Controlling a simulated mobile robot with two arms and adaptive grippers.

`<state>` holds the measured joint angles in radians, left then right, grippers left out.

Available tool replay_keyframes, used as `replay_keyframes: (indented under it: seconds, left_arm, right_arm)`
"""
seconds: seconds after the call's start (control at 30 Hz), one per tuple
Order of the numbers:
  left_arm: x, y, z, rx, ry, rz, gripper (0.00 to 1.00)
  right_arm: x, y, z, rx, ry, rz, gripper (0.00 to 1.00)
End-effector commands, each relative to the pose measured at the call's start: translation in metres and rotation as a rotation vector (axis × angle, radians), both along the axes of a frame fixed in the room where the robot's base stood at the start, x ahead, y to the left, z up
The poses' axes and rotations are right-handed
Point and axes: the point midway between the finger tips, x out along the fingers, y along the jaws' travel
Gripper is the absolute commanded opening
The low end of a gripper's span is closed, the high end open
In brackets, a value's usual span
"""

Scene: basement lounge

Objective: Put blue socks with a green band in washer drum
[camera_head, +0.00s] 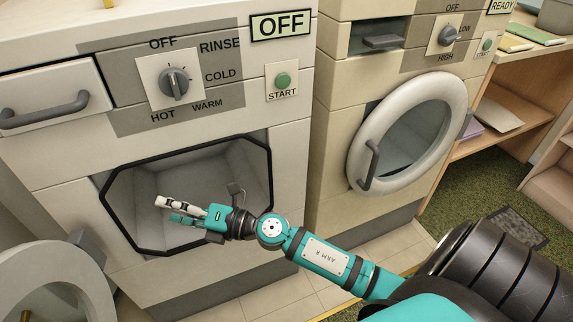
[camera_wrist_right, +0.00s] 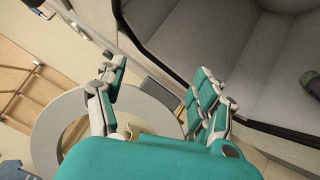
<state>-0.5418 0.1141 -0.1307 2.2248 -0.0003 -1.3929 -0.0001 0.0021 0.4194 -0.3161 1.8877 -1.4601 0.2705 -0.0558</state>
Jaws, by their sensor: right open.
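The left washer's drum (camera_head: 205,165) is open behind a black-rimmed mouth, and its grey inside looks mostly bare. It also shows in the wrist view (camera_wrist_right: 270,45). My right gripper (camera_head: 167,210) is at the mouth, in front of the drum's lower part; how deep its fingers reach is hard to tell. In the wrist view, the right gripper (camera_wrist_right: 150,85) has its fingers spread with nothing between them. A small dark object (camera_wrist_right: 313,82) lies in the drum at the right edge of the wrist view, cut off and not identifiable. I cannot make out blue socks. My left gripper is out of view.
The washer's round door (camera_head: 35,255) is swung open at lower left. A dryer (camera_head: 335,160) with a shut round door (camera_head: 360,120) stands to the right. Wooden shelves (camera_head: 515,130) hold folded items at far right. Tiled floor (camera_head: 385,250) lies before the machines.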

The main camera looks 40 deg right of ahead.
Motion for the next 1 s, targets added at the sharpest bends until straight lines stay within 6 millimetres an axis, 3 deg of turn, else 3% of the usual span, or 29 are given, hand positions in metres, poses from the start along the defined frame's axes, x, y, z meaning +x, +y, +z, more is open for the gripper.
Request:
replay_keyframes:
  seconds: [0.07,0.13,0.23,0.3,0.43,0.5,0.6,0.73,1.0]
  left_arm:
    - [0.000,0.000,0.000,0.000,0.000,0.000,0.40]
    - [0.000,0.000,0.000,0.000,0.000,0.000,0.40]
    - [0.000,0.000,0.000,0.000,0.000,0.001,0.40]
    - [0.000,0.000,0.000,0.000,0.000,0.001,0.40]
    - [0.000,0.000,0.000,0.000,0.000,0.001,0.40]
    - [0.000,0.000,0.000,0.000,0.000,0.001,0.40]
    - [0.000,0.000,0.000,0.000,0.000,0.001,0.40]
    - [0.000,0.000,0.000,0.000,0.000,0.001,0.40]
    - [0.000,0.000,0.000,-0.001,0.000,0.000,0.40]
  right_arm:
    - [0.000,-0.038,0.008,0.322,0.104,-0.218,0.70]
    - [-0.005,-0.080,-0.008,0.581,0.238,-0.431,0.70]
    - [-0.035,-0.131,-0.067,0.896,0.501,-0.751,0.70]
    - [-0.075,-0.147,-0.120,1.062,0.727,-0.968,0.70]
    - [-0.158,-0.138,-0.192,1.220,1.119,-1.267,0.70]
    - [-0.197,-0.125,-0.212,1.250,1.291,-1.371,0.70]
    - [-0.236,-0.109,-0.226,1.259,1.465,-1.461,0.70]
    - [-0.258,-0.099,-0.230,1.254,1.564,-1.506,0.70]
    - [-0.259,-0.098,-0.231,1.252,1.571,-1.509,0.70]
